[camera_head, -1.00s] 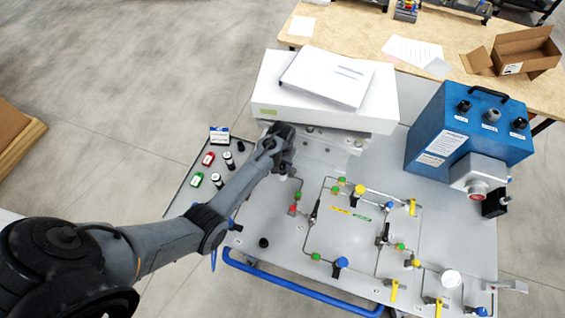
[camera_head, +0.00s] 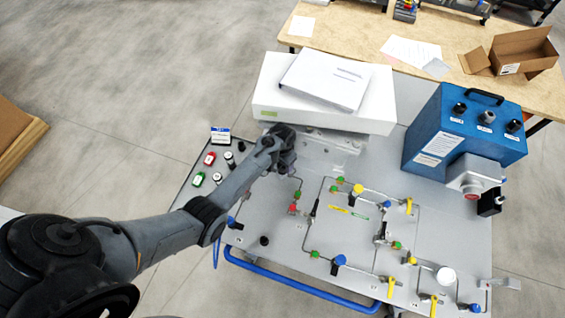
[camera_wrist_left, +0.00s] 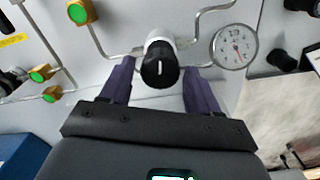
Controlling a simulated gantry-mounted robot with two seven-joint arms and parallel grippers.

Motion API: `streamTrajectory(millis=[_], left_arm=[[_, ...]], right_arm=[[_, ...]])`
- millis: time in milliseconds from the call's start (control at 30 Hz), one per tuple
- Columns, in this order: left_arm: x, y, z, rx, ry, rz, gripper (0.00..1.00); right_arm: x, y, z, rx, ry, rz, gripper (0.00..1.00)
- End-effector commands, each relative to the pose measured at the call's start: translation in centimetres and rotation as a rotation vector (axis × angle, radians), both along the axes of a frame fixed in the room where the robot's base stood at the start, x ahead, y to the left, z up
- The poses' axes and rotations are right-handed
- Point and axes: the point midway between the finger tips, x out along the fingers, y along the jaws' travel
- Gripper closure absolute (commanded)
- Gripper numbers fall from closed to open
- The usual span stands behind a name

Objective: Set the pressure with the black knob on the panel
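The black knob (camera_wrist_left: 160,70) has a white mark on its face and a white collar, and stands on the grey panel (camera_wrist_left: 120,22). In the left wrist view it lies between the two purple-grey fingers of my left gripper (camera_wrist_left: 160,88), with a gap showing on each side. The fingers are open. In the head view my left gripper (camera_head: 284,165) is over the panel's upper left part and hides the knob. A round gauge (camera_wrist_left: 234,46) with a white dial and a red needle sits just right of the knob in the wrist view. My right gripper is not in view.
Thin pipes with green, yellow and red fittings (camera_head: 340,181) cross the panel to the right. A blue box (camera_head: 463,125) stands at the right. A white case with a binder (camera_head: 325,80) lies behind the gripper. Small bottles (camera_head: 210,158) stand at the left.

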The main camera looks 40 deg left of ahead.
Motion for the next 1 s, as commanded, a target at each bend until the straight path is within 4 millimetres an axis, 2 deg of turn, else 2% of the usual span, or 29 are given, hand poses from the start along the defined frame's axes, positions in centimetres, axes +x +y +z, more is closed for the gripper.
streamTrajectory(millis=[333,467,1000], left_arm=[[0.0,0.0,0.1,0.000,0.000,0.001,0.31],[0.0,0.0,0.9,0.000,-0.001,0.001,0.31],[0.0,0.0,9.0,0.000,-0.002,0.001,0.31]], right_arm=[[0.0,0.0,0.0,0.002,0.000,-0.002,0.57],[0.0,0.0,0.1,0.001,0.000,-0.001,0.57],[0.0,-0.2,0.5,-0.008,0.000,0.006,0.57]])
